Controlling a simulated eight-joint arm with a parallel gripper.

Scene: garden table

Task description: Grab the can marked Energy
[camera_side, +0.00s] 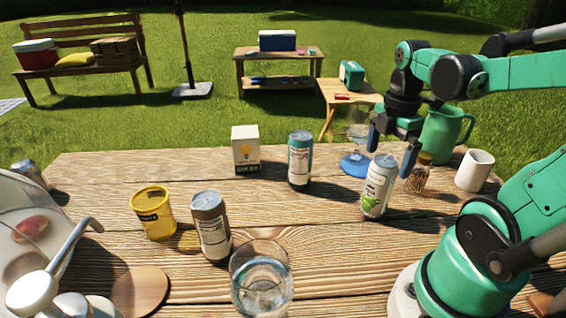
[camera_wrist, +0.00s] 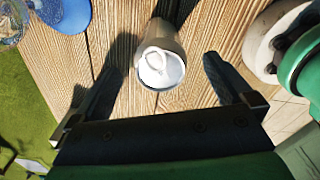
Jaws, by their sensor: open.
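A silver-topped can with a pale label and green print (camera_side: 377,187) stands upright on the table below my gripper (camera_side: 391,150). My gripper is open and points down, with nothing held. In the wrist view, the can's top (camera_wrist: 161,67) lies between the two fingers, with a gap on each side. A teal-and-white can (camera_side: 300,160) stands further back, and a brown can (camera_side: 211,227) stands nearer the camera; both show pale text panels. I cannot read the word Energy on any can.
A glass jar (camera_side: 418,174), a white mug (camera_side: 474,171) and a green pitcher (camera_side: 446,132) stand right of the can. A blue-footed glass (camera_side: 356,163) is close behind. A water glass (camera_side: 261,281), yellow tub (camera_side: 152,213) and carton (camera_side: 245,152) stand left.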

